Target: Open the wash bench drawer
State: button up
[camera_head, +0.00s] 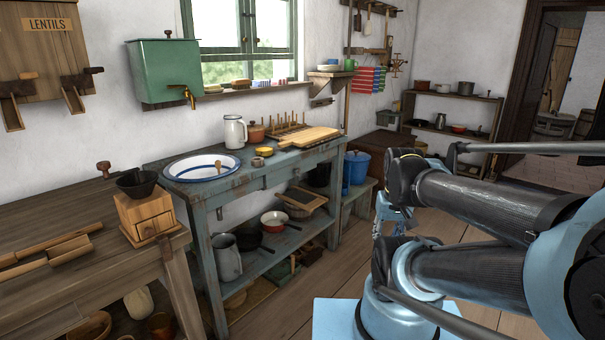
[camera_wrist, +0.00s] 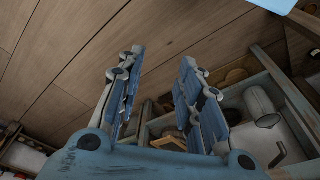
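The wash bench (camera_head: 228,196) is a worn blue-grey table in the middle of the head view, with a white basin (camera_head: 201,167) on top and a low shelf beneath. Its drawer front (camera_head: 262,183) appears to sit in the long front apron and looks flush; its handle is too small to make out. My gripper (camera_head: 391,209) is partly hidden behind my arm, right of the bench and apart from it. In the wrist view, the two fingers of my gripper (camera_wrist: 160,58) are spread with nothing between them.
A wooden table with a coffee grinder (camera_head: 148,216) stands at the left. A low bench with a blue bucket (camera_head: 356,167) stands beyond the wash bench. Pots and a grey jug (camera_head: 226,257) fill the lower shelf. Wooden floor (camera_head: 300,290) in front is clear.

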jog(key=shift+o, duration=1.6)
jog(key=shift+s+a+r, duration=0.1)
jog(key=shift+a+r, duration=0.25)
jog(key=shift+r, duration=0.15)
jog(key=w+a+r+n+t+y, duration=0.1)
jog(key=w+a+r+n+y, duration=0.15)
jog(key=w, duration=0.45)
jog(key=w+a+r+n+t+y, duration=0.15)
jog(key=w+a, duration=0.25)
jog(key=w, duration=0.4)
jog(key=w+a+r+n+y, duration=0.1)
jog(key=w+a+n+y, duration=0.1)
jog(key=w+a, duration=0.35)
jog(key=n+t+y, duration=0.4)
jog(key=y, duration=0.1)
send_near(299, 171)
jog(key=shift+g, duration=0.25)
jog(key=x, duration=0.9)
jog(key=shift+w, duration=0.25)
grip_shut()
